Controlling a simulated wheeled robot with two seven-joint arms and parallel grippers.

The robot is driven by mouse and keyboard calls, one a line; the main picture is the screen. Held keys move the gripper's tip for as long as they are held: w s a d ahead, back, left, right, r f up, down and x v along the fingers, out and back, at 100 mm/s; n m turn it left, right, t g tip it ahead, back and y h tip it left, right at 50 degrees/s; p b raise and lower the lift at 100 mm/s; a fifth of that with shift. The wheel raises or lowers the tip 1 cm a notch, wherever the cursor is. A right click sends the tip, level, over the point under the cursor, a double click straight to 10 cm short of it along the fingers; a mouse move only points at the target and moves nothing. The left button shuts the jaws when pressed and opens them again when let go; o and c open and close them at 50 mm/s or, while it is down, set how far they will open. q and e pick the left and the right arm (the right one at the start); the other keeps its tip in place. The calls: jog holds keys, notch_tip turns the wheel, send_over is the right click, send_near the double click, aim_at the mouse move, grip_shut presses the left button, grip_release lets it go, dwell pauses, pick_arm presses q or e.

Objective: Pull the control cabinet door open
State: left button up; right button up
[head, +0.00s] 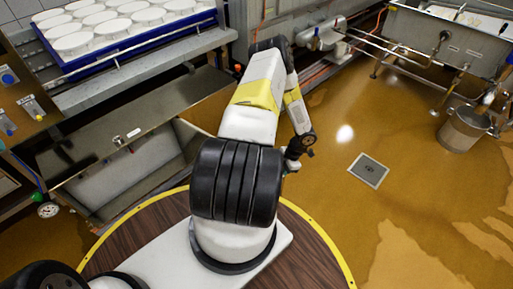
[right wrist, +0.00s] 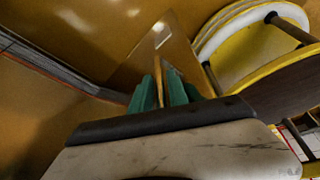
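The steel control cabinet (head: 108,128) stands at the left in the head view, with a small latch and a white label on its sloping panel. A grey, recessed-looking area shows below the panel; I cannot tell how far the door stands open. In the right wrist view, a thin shiny panel (right wrist: 152,52) with a pale label, possibly the door, runs down to my right gripper (right wrist: 163,88). Its green fingers are close together with a narrow strip between them; I cannot tell whether they grip it. My left gripper is out of view.
A blue tray (head: 68,62) of round white moulds is at the upper left. A floor drain (head: 369,170), a steel bucket (head: 464,129) and a sink (head: 450,38) with pipes are at the right. The wet ochre floor is mostly clear there.

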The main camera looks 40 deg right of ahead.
jog(key=shift+r, duration=0.1)
jog(key=v, duration=0.7)
jog(key=shift+r, duration=0.3)
jog(key=shift+d, duration=0.15)
